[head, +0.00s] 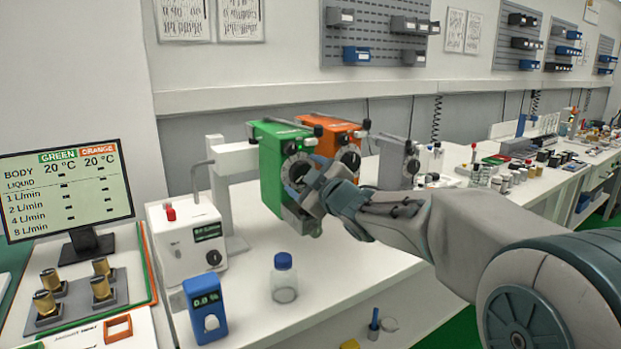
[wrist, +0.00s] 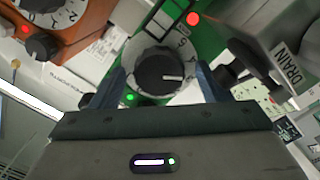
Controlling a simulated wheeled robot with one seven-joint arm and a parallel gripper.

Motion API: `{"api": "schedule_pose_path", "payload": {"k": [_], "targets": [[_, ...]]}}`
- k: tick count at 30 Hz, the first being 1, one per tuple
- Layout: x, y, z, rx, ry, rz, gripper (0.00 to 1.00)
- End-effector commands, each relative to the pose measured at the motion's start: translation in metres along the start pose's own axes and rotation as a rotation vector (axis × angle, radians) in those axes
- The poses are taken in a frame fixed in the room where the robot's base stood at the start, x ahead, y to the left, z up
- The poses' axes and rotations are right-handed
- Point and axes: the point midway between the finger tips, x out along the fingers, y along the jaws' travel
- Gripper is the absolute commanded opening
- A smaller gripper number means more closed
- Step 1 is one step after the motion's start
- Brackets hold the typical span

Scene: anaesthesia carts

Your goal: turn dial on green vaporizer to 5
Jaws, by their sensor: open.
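The green vaporizer (head: 270,165) stands on the white bench, held on a grey-white stand. Its dial (head: 297,172) faces my gripper and is partly hidden by it in the head view. In the wrist view the dial (wrist: 160,70) has a black knob with a white pointer line and a pale numbered ring; a 6 seems readable near the top right, the other marks are unclear. My gripper (wrist: 160,85) is open, with its two blue-grey fingers on either side of the dial. I cannot tell whether they touch it.
An orange vaporizer (head: 338,135) stands close beside the green one, with a grey unit (head: 397,160) to its right. A white box (head: 187,243), a blue meter (head: 205,305), a blue-capped bottle (head: 284,278) and a monitor (head: 68,190) stand to the left and front.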

Motion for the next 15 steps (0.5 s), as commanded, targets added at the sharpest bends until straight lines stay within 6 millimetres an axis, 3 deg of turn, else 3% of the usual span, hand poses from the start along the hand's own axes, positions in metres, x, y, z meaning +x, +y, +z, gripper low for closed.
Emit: {"api": "schedule_pose_path", "payload": {"k": [7,15], "targets": [[-0.021,0.002,-0.001,-0.002,-0.001,0.003,0.7],[-0.074,0.002,-0.001,-0.003,-0.001,0.002,0.7]]}}
